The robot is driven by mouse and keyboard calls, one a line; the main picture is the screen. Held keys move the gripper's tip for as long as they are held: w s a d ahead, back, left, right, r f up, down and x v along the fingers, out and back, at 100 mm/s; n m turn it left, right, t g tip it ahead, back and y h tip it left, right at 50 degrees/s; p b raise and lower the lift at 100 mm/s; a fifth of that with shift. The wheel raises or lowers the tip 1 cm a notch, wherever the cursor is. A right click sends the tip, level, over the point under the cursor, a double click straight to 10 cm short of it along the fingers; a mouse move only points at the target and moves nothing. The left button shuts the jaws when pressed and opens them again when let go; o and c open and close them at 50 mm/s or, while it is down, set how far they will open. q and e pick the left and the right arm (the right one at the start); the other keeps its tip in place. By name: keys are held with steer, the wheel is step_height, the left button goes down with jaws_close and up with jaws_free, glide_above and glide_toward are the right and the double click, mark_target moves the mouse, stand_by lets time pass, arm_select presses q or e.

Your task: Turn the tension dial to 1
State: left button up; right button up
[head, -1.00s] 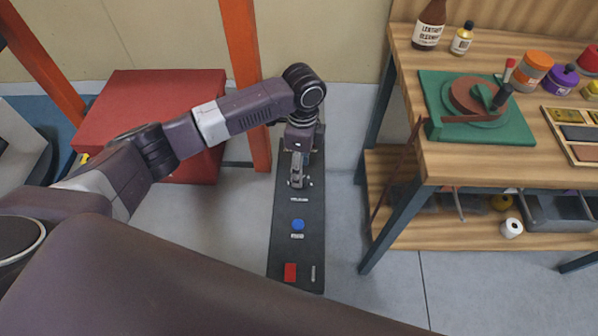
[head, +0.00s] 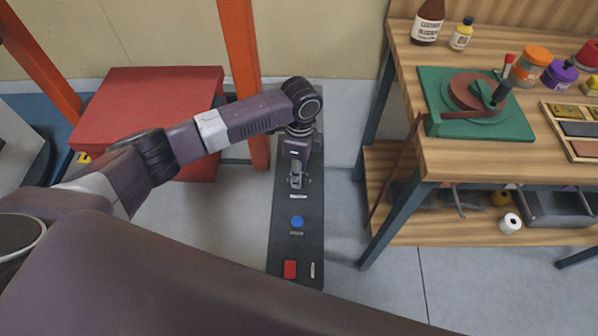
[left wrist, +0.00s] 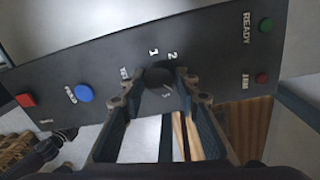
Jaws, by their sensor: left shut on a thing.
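The dark control panel (head: 312,232) stands upright-looking and narrow in the middle of the head view. The round black dial (left wrist: 159,74) shows in the left wrist view, with white numerals printed around it; a 1 and a 2 are readable above it. Where its pointer stands I cannot tell. My left gripper (left wrist: 158,86) is shut on the dial, one finger on each side. In the head view my left gripper (head: 297,181) covers the dial on the panel. My right gripper is not in view.
The panel also has a blue button (head: 297,221), a red button (head: 290,268), and green READY (left wrist: 266,25) and red JAM (left wrist: 261,78) lamps. A wooden workbench (head: 470,164) stands to the right, a red box (head: 150,95) to the left.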

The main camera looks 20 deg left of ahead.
arm_select(q)
steer(key=shift+r, duration=0.1)
steer(key=shift+r+n+p, duration=0.15)
steer(key=shift+n+p, duration=0.35)
steer(key=shift+p, duration=0.5)
steer(key=n+p, duration=0.8)
steer(key=p, duration=0.2)
steer(key=shift+n+h, duration=0.3)
steer(key=shift+n, duration=0.1)
steer(key=n+p, duration=0.2)
steer(key=shift+n+t, duration=0.3)
steer(key=n+p, duration=0.2)
steer(key=n, duration=0.1)
steer(key=shift+s+n+p, duration=0.1)
steer(key=shift+n+p, duration=0.2)
steer(key=shift+p, duration=0.1)
steer(key=n+p, duration=0.2)
steer(key=n, duration=0.1)
steer(key=shift+n, duration=0.3)
steer(key=n+p, duration=0.1)
steer(key=n, duration=0.2)
steer(key=shift+n+t+p, duration=0.3)
steer(key=shift+p, duration=0.05)
steer(key=shift+n+p, duration=0.55)
steer(key=shift+n, duration=1.25)
steer(key=shift+a, duration=0.1)
